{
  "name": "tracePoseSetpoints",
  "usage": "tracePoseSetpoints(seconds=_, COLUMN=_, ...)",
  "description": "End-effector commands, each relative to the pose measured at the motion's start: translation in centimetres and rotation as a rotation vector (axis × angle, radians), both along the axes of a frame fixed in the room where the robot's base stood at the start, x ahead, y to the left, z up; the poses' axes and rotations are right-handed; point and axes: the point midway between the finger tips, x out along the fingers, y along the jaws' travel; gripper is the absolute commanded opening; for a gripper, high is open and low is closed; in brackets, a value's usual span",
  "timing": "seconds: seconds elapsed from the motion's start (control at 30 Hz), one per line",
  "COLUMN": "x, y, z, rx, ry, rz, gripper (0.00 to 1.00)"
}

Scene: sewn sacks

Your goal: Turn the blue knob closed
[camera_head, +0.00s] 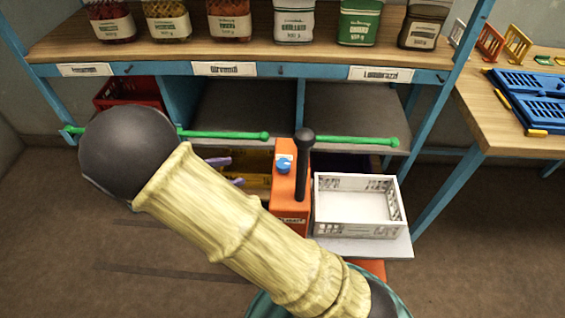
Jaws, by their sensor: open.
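The blue knob (284,166) sits on the upper part of an orange device (290,205) below the shelf, near the middle of the head view. A paler patch lies behind the knob; its markings are too small to read. A black lever (304,165) with a round top stands upright just right of the knob. My arm, a cream ribbed sleeve with a dark round joint, crosses the foreground left of and below the device and hides its lower part. My gripper is not visible in this view.
A white crate (358,228) stands on a pale ledge (398,247) right of the device. Green rods (355,140) run along the lower shelf's front. Jars and packs line the upper shelf (130,55). A wooden table (480,110) with blue trays (525,95) stands right.

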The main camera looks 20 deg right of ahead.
Motion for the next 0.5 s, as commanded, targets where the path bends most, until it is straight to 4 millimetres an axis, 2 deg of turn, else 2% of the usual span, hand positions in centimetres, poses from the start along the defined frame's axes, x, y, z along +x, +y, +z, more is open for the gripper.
tracePoseSetpoints(seconds=0.27, x=0.1, y=-0.6, z=-0.2, rx=0.001, ry=0.0, rz=-0.003, gripper=0.58)
tracePoseSetpoints(seconds=0.5, x=1.0, y=-3.4, z=-1.5, rx=0.001, ry=0.001, rz=-0.005, gripper=0.58)
